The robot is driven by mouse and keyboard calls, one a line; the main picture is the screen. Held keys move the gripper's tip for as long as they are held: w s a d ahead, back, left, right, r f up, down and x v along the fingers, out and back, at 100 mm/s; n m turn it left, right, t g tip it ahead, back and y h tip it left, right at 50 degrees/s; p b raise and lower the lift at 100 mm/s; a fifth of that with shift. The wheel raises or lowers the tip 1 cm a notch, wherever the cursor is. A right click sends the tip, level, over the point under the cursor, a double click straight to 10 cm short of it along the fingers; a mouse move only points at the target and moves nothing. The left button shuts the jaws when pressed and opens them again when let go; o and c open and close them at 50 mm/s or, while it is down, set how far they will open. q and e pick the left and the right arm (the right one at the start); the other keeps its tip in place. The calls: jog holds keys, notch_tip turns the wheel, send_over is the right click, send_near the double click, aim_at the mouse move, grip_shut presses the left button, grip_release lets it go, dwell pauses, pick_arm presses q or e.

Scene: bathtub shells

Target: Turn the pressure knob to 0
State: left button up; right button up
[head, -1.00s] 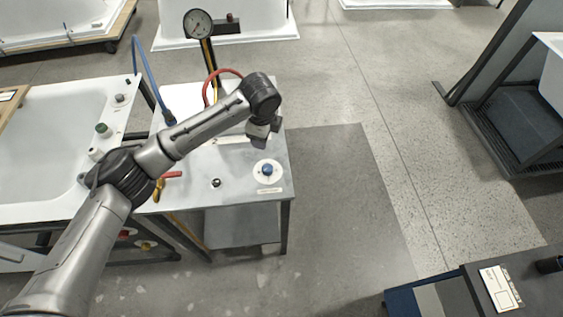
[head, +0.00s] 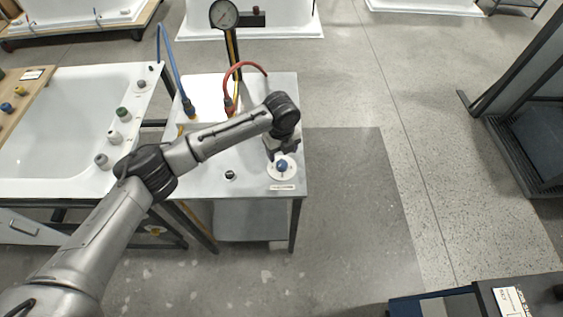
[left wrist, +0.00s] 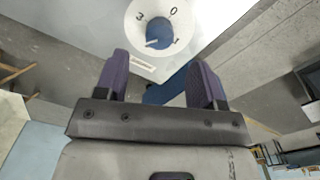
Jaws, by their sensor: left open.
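The pressure knob (head: 282,165) is a small blue knob on a round white dial near the front right corner of the grey table (head: 205,205). In the left wrist view the knob (left wrist: 159,33) is at the top centre, and the dial (left wrist: 186,22) shows a 3 and a 0. A pale mark shows on the knob, but I cannot tell exactly where it points. My left gripper (head: 281,153) is just behind and over the dial. In the left wrist view its purple fingers (left wrist: 160,75) are open and empty, with the knob beyond their tips. My right gripper is not in view.
A red hose (head: 240,68) and a blue hose (head: 172,65) rise from the tabletop. A black-topped knob (head: 230,175) sits left of the dial. A white bathtub shell (head: 60,125) is at left.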

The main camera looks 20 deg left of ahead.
aim_at(282, 163)
pick_arm(q)
jog(key=shift+f+b, duration=0.4)
jog(key=shift+f, duration=2.8)
jog(key=shift+c, duration=0.2)
